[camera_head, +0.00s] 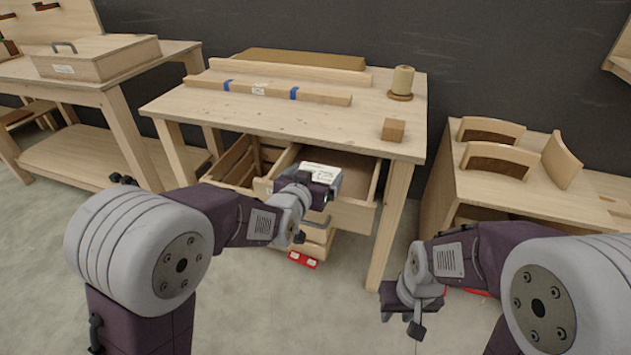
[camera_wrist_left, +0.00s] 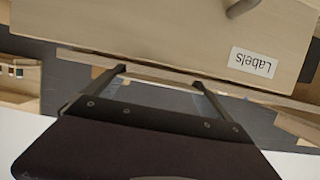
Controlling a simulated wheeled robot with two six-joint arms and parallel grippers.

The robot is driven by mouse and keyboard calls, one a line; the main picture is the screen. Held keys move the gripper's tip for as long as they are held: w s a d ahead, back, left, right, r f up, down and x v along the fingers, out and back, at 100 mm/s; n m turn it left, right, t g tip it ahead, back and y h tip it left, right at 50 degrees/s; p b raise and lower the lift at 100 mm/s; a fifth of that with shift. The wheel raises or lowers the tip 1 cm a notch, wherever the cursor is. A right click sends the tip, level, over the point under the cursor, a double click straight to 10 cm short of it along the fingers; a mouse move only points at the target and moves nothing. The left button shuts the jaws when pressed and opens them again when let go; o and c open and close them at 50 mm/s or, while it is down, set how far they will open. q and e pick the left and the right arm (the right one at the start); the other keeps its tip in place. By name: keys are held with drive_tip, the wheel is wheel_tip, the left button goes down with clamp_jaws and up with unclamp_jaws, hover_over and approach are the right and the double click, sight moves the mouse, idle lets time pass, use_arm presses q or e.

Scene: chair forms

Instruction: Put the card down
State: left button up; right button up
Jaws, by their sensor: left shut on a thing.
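A white card (camera_head: 320,171) with lines of print shows at my left gripper (camera_head: 325,190), over the front of an open drawer (camera_head: 354,214). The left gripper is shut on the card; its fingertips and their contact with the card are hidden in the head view. In the left wrist view the two fingers (camera_wrist_left: 158,78) stand apart beside a wooden front with a handle and an upside-down "Labels" tag (camera_wrist_left: 253,63); the card is not clear there. My right gripper (camera_head: 416,318) hangs empty-looking at the lower right, away from the card; its jaws cannot be made out.
The workbench (camera_head: 290,118) carries a long bar with blue bands (camera_head: 262,90), a small wooden block (camera_head: 393,130) and a spool-like cylinder (camera_head: 402,82). Its front middle is clear. A lower table with curved chair parts (camera_head: 495,158) stands right. A lidded box (camera_head: 97,58) sits left.

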use_arm(q)
drive_tip(key=shift+f+b, duration=0.55)
drive_tip(key=shift+f, duration=0.05)
drive_tip(key=o, duration=0.9)
drive_tip(key=shift+o, duration=0.2)
drive_tip(key=shift+r+p, duration=0.9)
drive_tip(key=v, duration=1.2)
drive_tip(key=shift+f, duration=0.25)
